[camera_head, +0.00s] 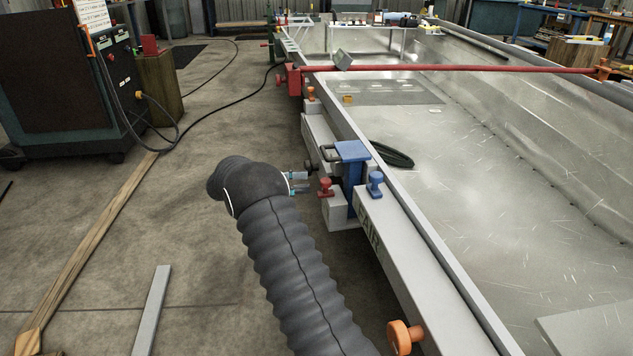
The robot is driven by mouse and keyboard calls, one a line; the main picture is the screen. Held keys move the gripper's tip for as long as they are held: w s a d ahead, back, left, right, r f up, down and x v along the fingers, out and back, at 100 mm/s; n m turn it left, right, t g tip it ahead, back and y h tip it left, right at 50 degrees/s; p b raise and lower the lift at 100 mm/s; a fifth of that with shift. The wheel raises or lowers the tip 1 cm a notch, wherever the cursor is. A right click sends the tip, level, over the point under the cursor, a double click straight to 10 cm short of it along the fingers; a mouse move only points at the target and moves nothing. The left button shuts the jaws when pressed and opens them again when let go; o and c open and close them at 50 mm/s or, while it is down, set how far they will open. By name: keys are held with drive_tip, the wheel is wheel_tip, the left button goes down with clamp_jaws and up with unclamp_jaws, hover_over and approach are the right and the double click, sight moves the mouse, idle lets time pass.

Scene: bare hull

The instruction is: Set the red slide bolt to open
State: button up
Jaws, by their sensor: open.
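A small red knob (326,187), which looks like the handle of the red slide bolt, sits on the left side of a grey block beside the hull's near rail. The bolt's bar is too small to make out, so I cannot tell its position. My gripper (304,182) is at the end of my dark ribbed arm, just left of the red knob. Its fingers are open and point right toward the knob. A small gap seems to lie between them, and nothing shows in the jaws.
A blue bracket (352,172) and blue knob (376,184) stand right of the red knob. An orange knob (403,336) sticks out lower on the rail. A red bar (460,69) crosses the hull farther back. A dark cabinet (60,80) stands at left; floor between is mostly open.

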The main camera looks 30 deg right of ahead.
drive_tip(key=shift+v, duration=2.65)
